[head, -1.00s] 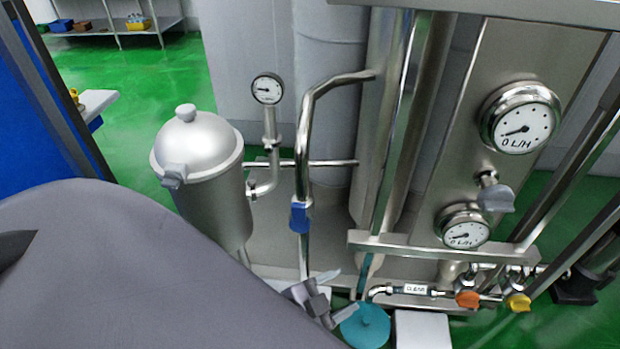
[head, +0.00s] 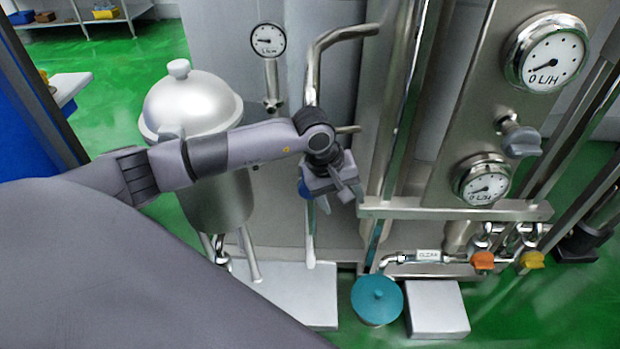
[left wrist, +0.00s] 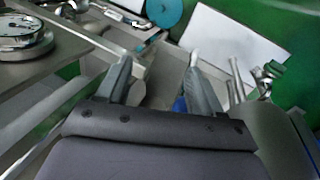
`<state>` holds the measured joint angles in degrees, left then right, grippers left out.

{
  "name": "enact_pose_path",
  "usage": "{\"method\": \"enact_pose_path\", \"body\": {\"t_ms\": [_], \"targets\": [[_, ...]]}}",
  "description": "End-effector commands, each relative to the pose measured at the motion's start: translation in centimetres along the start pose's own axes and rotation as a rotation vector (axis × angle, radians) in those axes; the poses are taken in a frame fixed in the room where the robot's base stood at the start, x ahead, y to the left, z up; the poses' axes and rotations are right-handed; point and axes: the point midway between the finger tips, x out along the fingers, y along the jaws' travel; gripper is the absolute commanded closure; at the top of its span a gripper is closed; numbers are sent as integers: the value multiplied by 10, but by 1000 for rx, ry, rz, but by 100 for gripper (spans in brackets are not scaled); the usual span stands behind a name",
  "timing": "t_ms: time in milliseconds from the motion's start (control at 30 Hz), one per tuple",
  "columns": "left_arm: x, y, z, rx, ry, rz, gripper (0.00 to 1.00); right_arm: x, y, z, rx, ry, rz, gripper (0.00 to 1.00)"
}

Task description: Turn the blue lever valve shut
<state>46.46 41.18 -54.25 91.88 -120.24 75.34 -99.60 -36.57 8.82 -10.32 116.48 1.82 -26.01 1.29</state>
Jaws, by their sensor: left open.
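The blue lever valve (head: 303,188) sits on the vertical steel pipe in the middle of the head view. Most of it is hidden behind my left gripper (head: 341,200). In the left wrist view, a small bit of blue (left wrist: 180,104) shows beside the base of the right finger. My left gripper is open, its fingers pointing down, in front of the pipe at the valve's height. In the left wrist view the gap between the fingers (left wrist: 158,62) holds nothing. I cannot tell whether a finger touches the lever.
A steel lidded vessel (head: 195,105) stands left, behind my arm. Gauges (head: 545,53) and a grey knob (head: 520,140) are on the right panel. Orange (head: 482,261) and yellow (head: 532,260) valves sit low right. A teal lidded container (head: 377,299) stands below.

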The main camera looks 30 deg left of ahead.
Motion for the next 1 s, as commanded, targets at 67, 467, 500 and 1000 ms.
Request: {"method": "enact_pose_path", "body": {"t_ms": [67, 467, 500, 1000], "targets": [[-13, -16, -41, 101, 140, -102, 34, 4, 0, 4, -1, 5, -1, 100], [-28, -47, -102, 228, 322, -291, 34, 8, -1, 7, 3, 4, -6, 100], [-22, -49, -104, 227, 322, -291, 34, 9, -1, 8, 3, 4, -6, 100], [19, -58, -120, 228, 323, -285, 34, 12, -2, 11, 9, 6, -6, 100]]}}
